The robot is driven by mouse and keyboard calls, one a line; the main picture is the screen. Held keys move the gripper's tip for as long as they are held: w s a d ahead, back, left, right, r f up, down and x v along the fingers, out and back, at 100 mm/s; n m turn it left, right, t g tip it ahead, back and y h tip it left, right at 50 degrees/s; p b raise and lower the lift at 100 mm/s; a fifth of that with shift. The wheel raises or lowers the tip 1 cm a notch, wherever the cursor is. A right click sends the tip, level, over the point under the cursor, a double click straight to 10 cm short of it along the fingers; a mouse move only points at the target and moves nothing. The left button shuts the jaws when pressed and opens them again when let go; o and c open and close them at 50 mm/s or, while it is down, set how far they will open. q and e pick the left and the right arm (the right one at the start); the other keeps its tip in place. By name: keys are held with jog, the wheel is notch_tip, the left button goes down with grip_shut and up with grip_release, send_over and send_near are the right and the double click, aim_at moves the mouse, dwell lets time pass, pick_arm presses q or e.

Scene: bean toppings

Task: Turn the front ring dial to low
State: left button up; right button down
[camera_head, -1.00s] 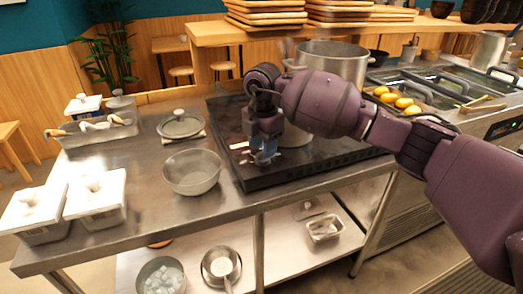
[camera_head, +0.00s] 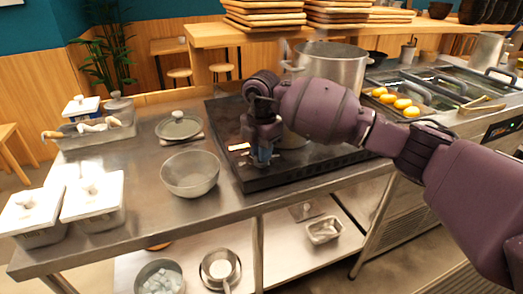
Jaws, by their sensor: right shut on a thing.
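The black cooktop (camera_head: 300,174) sits on the steel counter with a large steel pot (camera_head: 335,62) at its back. My right gripper (camera_head: 263,162) points down at the cooktop's front left part. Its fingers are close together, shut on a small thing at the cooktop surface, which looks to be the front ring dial. The dial is hidden by the fingers, and I cannot read its setting. A small orange-white glow (camera_head: 238,147) shows on the cooktop just left of the gripper. My left gripper is not in view.
A bowl (camera_head: 190,174) stands left of the cooktop, with a lidded pot (camera_head: 179,127) behind it. White-lidded containers (camera_head: 93,200) stand at the left. Yellow items (camera_head: 402,103) lie at the right. The counter's front strip is clear.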

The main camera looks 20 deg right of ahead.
jog(key=shift+r+n+p, duration=0.2)
jog(key=shift+n+p, duration=0.4)
jog(key=shift+n, duration=0.5)
jog(key=n+p, duration=0.1)
jog(key=n, duration=0.2)
jog(key=shift+n, duration=0.4)
jog(key=n+p, duration=0.1)
jog(key=n, duration=0.3)
jog(key=shift+f, duration=0.15)
jog(key=n, duration=0.4)
jog(key=shift+f+n+p, duration=0.1)
jog(key=shift+n+p, duration=0.2)
jog(key=shift+n, duration=1.5)
